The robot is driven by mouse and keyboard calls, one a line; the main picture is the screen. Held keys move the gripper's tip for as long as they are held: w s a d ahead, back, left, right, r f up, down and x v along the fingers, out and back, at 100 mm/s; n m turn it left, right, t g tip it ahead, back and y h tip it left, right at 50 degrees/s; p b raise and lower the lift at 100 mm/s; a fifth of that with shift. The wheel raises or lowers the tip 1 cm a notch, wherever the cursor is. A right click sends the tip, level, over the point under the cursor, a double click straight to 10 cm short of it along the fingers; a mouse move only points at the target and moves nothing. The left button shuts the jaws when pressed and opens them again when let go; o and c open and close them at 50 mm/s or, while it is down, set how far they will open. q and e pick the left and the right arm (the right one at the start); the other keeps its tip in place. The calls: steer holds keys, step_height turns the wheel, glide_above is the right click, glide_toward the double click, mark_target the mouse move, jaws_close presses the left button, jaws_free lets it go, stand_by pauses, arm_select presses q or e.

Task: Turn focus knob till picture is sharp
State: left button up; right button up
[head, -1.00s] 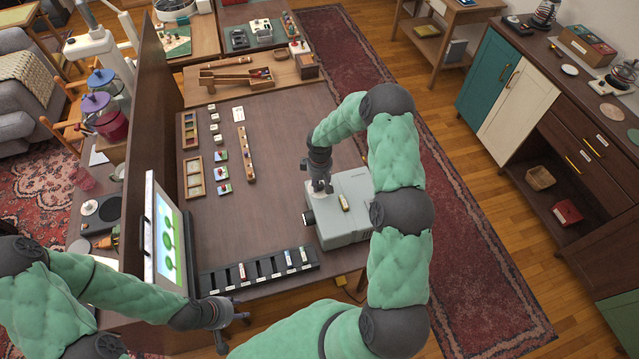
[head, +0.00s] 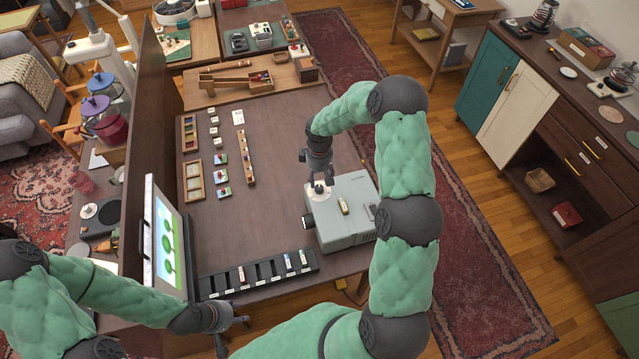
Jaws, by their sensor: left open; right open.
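A grey projector (head: 345,232) stands on the dark table, with its dark lens at its left side. My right gripper (head: 319,188) points down over the projector's far left corner, its open fingers around or just above a small light round part there, likely the focus knob (head: 319,190). I cannot tell whether they touch it. A screen (head: 167,240) at the table's left shows a picture of green tree-like shapes; its sharpness is hard to judge at this size. My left gripper (head: 236,327) is open and empty near the table's front left edge.
A black slotted rack (head: 258,271) with several slides lies along the table's front edge. Wooden trays (head: 193,180), small cards and a wooden strip (head: 246,158) lie at the left. The table's middle is clear. A tall dark panel (head: 155,130) borders the left.

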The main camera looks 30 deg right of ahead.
mark_target(319, 188)
steer(key=shift+r, duration=2.8)
steer(key=shift+m, duration=0.4)
step_height(319, 188, down, 12)
steer(key=b, duration=0.2)
steer(key=shift+b, duration=0.3)
jaws_close()
